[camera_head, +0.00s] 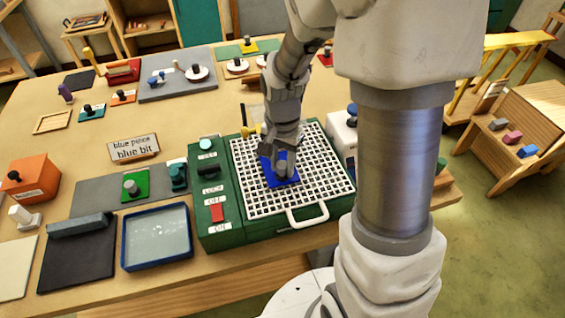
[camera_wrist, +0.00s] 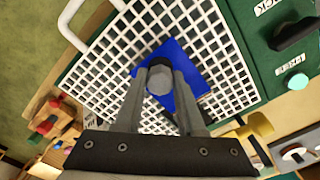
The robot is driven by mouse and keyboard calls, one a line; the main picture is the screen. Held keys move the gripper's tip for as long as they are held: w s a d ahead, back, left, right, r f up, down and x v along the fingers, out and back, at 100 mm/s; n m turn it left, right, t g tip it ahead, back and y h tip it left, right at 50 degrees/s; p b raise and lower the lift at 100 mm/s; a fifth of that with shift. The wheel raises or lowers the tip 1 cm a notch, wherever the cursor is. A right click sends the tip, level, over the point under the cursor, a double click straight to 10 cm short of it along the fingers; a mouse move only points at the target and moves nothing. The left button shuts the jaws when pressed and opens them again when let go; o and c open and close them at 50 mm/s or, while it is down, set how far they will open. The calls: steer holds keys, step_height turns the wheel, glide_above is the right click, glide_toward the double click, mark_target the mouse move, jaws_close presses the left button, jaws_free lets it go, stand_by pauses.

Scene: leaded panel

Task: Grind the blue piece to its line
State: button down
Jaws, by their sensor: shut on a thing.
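The blue piece (camera_head: 268,177) is a flat blue plate with a grey round knob (camera_head: 282,165) on top. It lies over the white grid (camera_head: 322,186) of the green grinder (camera_head: 215,232), left of the grid's middle. My gripper (camera_head: 279,160) is shut on the knob from above. In the wrist view the blue piece (camera_wrist: 187,62) shows behind the fingers (camera_wrist: 160,82), partly hidden by them. I cannot tell whether it touches the grid. The grinder's line and bit are not clear to me. A red switch (camera_head: 217,213) sits on the grinder's left panel between labels reading OFF and ON.
A sign reading "blue piece blue bit" (camera_head: 134,148) stands to the left. A blue-rimmed water tray (camera_head: 126,262) and a green piece (camera_head: 134,184) lie left of the grinder. A white device (camera_head: 342,135) stands close behind its right side.

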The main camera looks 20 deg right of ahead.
steer(key=shift+f, duration=0.35)
stand_by(0.5)
steer(key=shift+w+r, duration=0.1)
steer(key=shift+w, duration=0.75)
stand_by(0.9)
steer(key=shift+d, duration=0.1)
steer(key=shift+d, duration=1.3)
steer(key=shift+d, duration=0.15)
steer(key=shift+d+b, duration=0.3)
steer(key=shift+d, duration=1)
steer(key=shift+a, duration=0.2)
steer(key=shift+a, duration=1.3)
